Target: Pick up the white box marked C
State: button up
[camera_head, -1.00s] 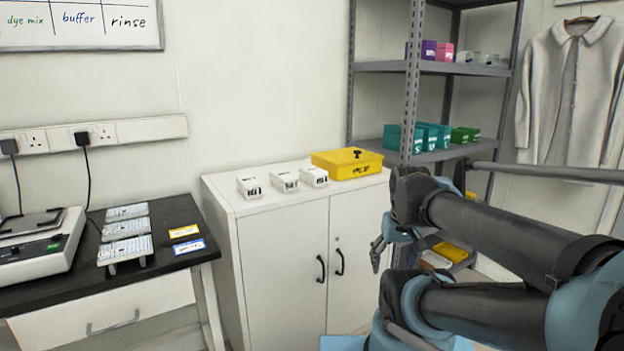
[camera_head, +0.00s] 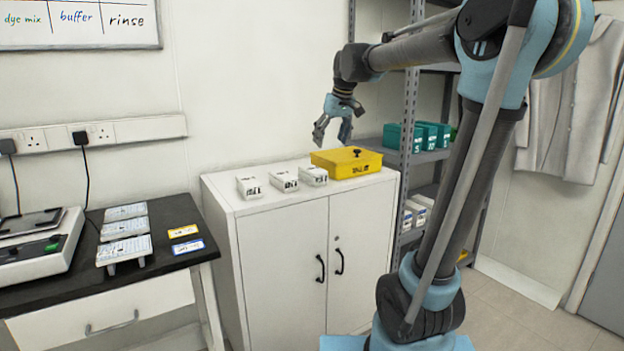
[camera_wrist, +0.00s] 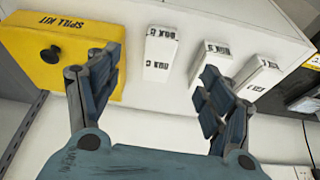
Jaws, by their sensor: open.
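Three white boxes stand in a row on the white cabinet (camera_head: 280,245). The one beside the yellow case (camera_head: 347,164) is the white box marked C (camera_head: 314,176); its label appears to read BOX C in the wrist view (camera_wrist: 158,60). The middle white box (camera_head: 284,182) and the far-left white box (camera_head: 249,187) have labels too small to read surely. My gripper (camera_head: 332,133) is open and empty, above the cabinet top near box C and the yellow case. In the wrist view, box C lies between the fingers' directions, apart from both.
The yellow case reads SPILL KIT in the wrist view (camera_wrist: 60,55), close beside box C. A metal shelf (camera_head: 409,120) with teal boxes (camera_head: 402,138) stands to the right. A black bench (camera_head: 165,220) is at left. The wall is behind the cabinet.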

jog(key=w+a+r, duration=0.2)
jog(key=w+a, duration=0.1)
send_over(313, 168)
jog(key=s, duration=0.2)
jog(key=shift+n, duration=0.3)
jog(key=f, duration=1)
jog(key=shift+s+d+f, duration=0.15)
jog(key=shift+s+d, duration=0.05)
jog(key=shift+d, duration=0.05)
jog(key=shift+d+x, duration=0.1)
jog(key=shift+x, duration=1.45)
jog(key=shift+d+x, duration=0.15)
jog(key=shift+x, duration=1.4)
jog(key=shift+w+f, duration=0.1)
jog(key=shift+f, duration=0.15)
jog(key=c, duration=1.3)
